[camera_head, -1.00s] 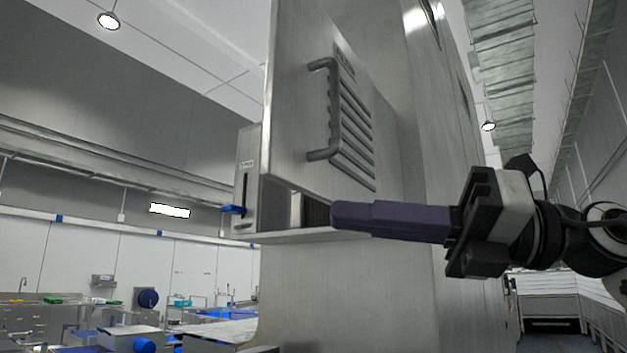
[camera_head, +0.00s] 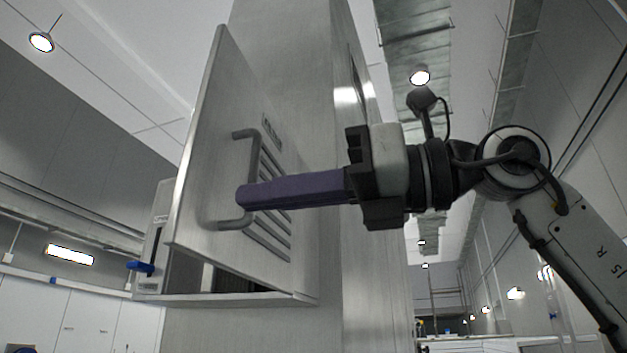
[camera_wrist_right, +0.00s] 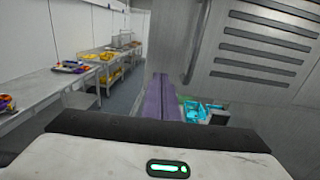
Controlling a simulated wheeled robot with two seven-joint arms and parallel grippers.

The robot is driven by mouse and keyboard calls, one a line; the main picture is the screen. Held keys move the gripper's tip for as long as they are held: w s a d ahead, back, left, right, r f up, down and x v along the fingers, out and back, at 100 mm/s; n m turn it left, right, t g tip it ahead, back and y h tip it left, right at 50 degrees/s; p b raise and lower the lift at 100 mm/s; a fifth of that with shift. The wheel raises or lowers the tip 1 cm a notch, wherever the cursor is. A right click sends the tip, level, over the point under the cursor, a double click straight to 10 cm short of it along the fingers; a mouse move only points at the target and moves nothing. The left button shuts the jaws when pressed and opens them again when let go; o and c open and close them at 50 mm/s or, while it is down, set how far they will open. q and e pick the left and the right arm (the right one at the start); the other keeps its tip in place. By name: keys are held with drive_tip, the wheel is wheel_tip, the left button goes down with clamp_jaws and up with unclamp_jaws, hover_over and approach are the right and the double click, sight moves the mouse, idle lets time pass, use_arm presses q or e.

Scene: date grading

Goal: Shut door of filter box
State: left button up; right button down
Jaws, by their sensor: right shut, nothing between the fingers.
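The filter box door (camera_head: 205,125) is a brushed metal panel with slanted louvres and a grey bar handle (camera_head: 254,160). It stands ajar, its left edge swung out from the filter box (camera_head: 152,250), with a dark gap under its lower edge. My right gripper (camera_head: 242,197) has long purple fingers, shut and empty. Its tips overlap the lower part of the handle in the head view; I cannot tell whether they touch. In the right wrist view the fingers (camera_wrist_right: 160,98) point ahead, with the door (camera_wrist_right: 255,80) and handle (camera_wrist_right: 196,48) to their right. My left gripper is not in view.
A blue lever (camera_head: 140,267) sticks out from the box's left side. A tall metal housing (camera_head: 285,60) rises behind the door. The wrist view shows steel tables (camera_wrist_right: 50,112) with trays along the left wall and open floor between.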

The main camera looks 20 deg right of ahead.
sight(199, 204)
drive_tip(key=shift+p+x, duration=0.5)
drive_tip(key=shift+x, duration=2.05)
